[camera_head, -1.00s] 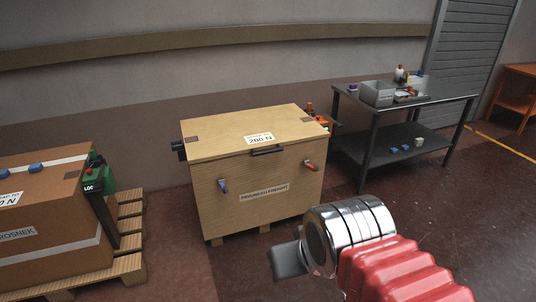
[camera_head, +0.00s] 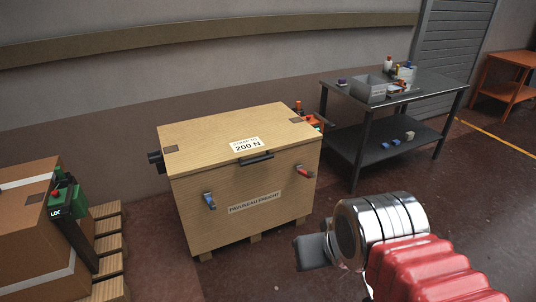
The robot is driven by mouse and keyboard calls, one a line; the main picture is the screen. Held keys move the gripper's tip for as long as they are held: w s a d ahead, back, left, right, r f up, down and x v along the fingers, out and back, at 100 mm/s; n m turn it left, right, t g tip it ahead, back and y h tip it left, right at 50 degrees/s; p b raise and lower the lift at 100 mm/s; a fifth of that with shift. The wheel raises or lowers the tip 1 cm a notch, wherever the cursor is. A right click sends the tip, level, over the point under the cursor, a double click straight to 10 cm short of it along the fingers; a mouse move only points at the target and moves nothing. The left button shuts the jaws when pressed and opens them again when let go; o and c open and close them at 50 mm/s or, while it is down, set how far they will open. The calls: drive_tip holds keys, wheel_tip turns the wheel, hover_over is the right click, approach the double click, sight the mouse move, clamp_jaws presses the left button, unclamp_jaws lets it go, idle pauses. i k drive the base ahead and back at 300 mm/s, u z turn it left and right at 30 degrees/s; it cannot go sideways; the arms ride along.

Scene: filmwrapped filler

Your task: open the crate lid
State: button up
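The wooden crate (camera_head: 240,205) stands in the middle on a low base near the wall. Its flat lid (camera_head: 215,143) lies closed on top, with a white 200 N label (camera_head: 246,144) and a dark handle (camera_head: 256,159) at the front edge. A blue-grey latch (camera_head: 209,201) and a red-handled latch (camera_head: 305,172) are on the front face. My gripper (camera_head: 312,252) shows at lower right as a grey end on a silver wrist, in front of the crate and apart from it. Its fingers cannot be made out clearly.
A brown carton (camera_head: 25,222) with a green and black device (camera_head: 70,210) sits on a wooden pallet (camera_head: 106,262) at left. A dark metal table (camera_head: 435,86) with bins stands at right.

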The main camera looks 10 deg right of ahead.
sight(198, 145)
drive_tip(key=z, duration=0.1)
drive_tip(key=i, duration=0.75)
drive_tip(key=u, duration=0.55)
drive_tip(key=i, duration=0.75)
drive_tip(key=u, duration=0.6)
